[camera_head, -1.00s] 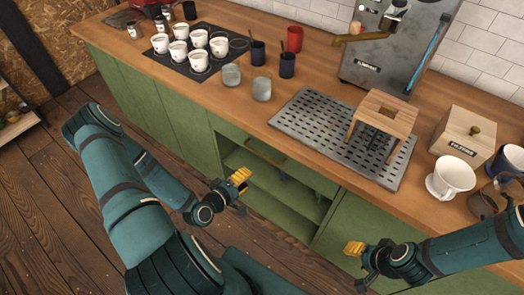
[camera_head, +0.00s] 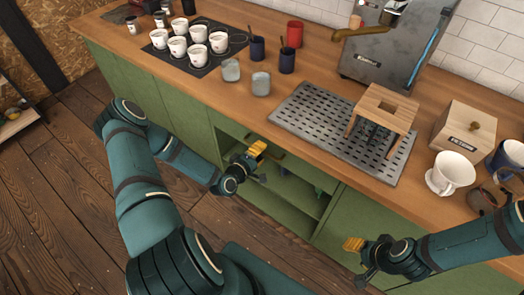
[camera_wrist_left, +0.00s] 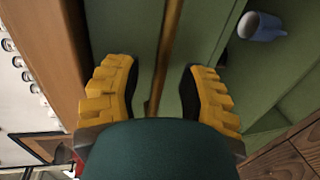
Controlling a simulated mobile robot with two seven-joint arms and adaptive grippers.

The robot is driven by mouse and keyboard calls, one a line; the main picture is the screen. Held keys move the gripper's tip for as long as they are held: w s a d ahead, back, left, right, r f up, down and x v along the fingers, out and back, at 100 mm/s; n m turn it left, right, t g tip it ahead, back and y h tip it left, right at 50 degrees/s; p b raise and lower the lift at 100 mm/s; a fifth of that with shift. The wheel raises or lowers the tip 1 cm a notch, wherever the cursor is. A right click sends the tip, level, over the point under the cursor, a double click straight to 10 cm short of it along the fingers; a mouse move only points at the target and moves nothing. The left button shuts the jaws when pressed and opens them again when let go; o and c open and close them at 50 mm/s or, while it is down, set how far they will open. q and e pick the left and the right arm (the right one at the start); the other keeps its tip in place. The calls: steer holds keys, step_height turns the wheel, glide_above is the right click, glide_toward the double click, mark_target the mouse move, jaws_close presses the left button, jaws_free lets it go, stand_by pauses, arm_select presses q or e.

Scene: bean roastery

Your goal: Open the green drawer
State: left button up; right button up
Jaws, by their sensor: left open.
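The green drawer (camera_head: 232,130) is under the wooden counter, above open green shelves, and looks shut. Its brass bar handle (camera_head: 278,154) is partly hidden behind my left gripper (camera_head: 261,163) in the head view. In the left wrist view the handle (camera_wrist_left: 169,45) runs between the two yellow fingertips of my left gripper (camera_wrist_left: 163,92), against the green front (camera_wrist_left: 206,30). The fingers are open, with a gap on each side of the handle. My right gripper (camera_head: 356,263) is at the lower right, in front of the cabinet, open and empty, away from the drawer.
On the counter above stand a perforated metal tray (camera_head: 300,125), a wooden stand (camera_head: 386,112), two grey cups (camera_head: 261,84) and several white cups on a dark mat (camera_head: 160,57). A blue-grey cup (camera_wrist_left: 262,26) is in the shelf below. The floor in front is clear.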

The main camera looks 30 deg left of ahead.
arm_select(q)
steer(key=shift+w+f, duration=0.1)
steer(key=shift+w, duration=0.5)
jaws_close()
steer(key=shift+s, duration=0.1)
arm_select(e)
steer(key=shift+s, duration=0.1)
